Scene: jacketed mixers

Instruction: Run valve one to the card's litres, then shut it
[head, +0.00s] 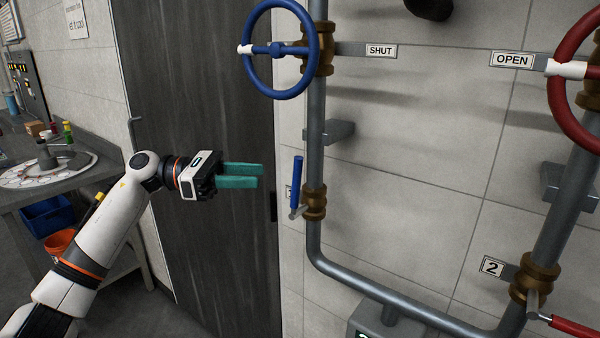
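The blue lever (297,182) stands upright on a brass valve (314,203) low on the left pipe, roughly in line with it. Its tag behind is mostly hidden, so I cannot read the number. Above, the blue handwheel (250,84) has its white mark on the left side, away from the SHUT plate (381,51) at its right. My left gripper (260,176) is left of the blue lever, apart from it, with teal fingers pointing right and nothing visible between them. The fingers lie close together in this view; their gap is unclear. My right gripper is out of view.
A red handwheel (574,70) has its white mark by the OPEN plate (512,60). A red lever (573,326) is beside tag 2 (492,267). A grey box (385,323) is cut off below. A dark door (200,110) and a cluttered bench (85,180) are left.

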